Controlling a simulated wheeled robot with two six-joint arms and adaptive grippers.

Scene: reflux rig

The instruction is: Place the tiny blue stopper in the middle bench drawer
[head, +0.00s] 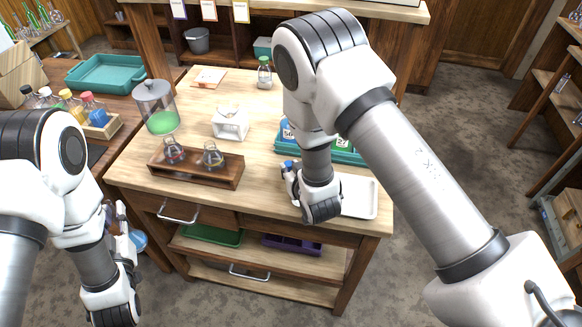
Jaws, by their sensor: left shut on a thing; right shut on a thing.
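My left gripper (123,232) is low, off the bench's left front corner. It is shut on what looks like a flask with blue liquid (139,241), mostly hidden by the fingers. The bench front has a drawer with a metal handle (178,212) at upper left and a lower drawer with a handle (249,272). I cannot tell which is the middle one.
A wooden rack (194,175) with two small flasks stands near the bench's front edge. A jar with green contents (157,107), a white stand (230,124) and a white tray (359,196) are on the bench. Green (212,236) and purple (291,245) trays sit below the top.

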